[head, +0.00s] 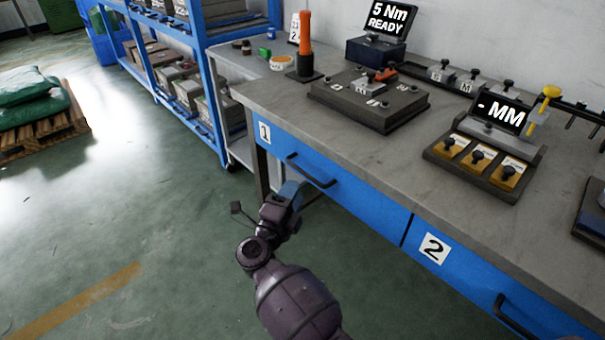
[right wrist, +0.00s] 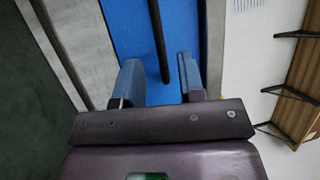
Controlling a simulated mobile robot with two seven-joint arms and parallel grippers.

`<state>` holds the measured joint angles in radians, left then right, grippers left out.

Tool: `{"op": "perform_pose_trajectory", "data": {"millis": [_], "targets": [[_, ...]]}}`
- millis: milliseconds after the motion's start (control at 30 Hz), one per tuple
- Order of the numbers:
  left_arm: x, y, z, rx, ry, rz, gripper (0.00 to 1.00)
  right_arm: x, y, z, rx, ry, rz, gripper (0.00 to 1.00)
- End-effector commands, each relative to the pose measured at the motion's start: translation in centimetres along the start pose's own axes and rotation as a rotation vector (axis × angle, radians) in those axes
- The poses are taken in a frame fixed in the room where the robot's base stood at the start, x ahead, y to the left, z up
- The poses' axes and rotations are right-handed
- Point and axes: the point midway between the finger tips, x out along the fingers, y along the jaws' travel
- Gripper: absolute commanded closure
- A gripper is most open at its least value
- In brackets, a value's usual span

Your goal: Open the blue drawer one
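The blue drawer one (head: 325,182) is the left blue front under the grey workbench, marked with a white label "1" (head: 264,132). It looks closed, flush with the front of drawer two. Its black bar handle (head: 310,171) shows in the head view. My right gripper (head: 292,192) is below and left of the handle in the head view. In the right wrist view its two blue fingers (right wrist: 158,80) are apart, with the black handle (right wrist: 159,40) running in between their line, ahead of the palm. I cannot tell whether a finger touches it. My left gripper is not in view.
Blue drawer two (head: 470,270) with its black handle (head: 515,316) is to the right. A blue shelf rack (head: 205,70) stands left; the green floor in front is clear.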

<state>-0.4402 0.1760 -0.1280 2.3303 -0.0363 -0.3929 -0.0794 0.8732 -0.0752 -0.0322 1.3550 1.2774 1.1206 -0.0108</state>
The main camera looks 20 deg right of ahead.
Motion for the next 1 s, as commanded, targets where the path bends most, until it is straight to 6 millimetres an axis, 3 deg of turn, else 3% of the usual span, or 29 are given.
{"op": "perform_pose_trajectory", "data": {"millis": [200, 400, 867, 1000], "targets": [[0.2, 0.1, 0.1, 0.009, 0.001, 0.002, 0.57, 3.8, 0.3, 0.0, -0.003, -0.001, -0.001, 0.64], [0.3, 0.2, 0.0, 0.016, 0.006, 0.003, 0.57, 6.1, 0.3, 0.0, -0.004, -0.001, -0.001, 0.64], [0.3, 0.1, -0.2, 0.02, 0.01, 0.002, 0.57, 7.1, 0.1, 0.0, -0.002, -0.001, 0.0, 0.64], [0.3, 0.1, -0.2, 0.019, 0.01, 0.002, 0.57, 7.1, 0.1, 0.0, -0.002, -0.001, 0.0, 0.85]]}}
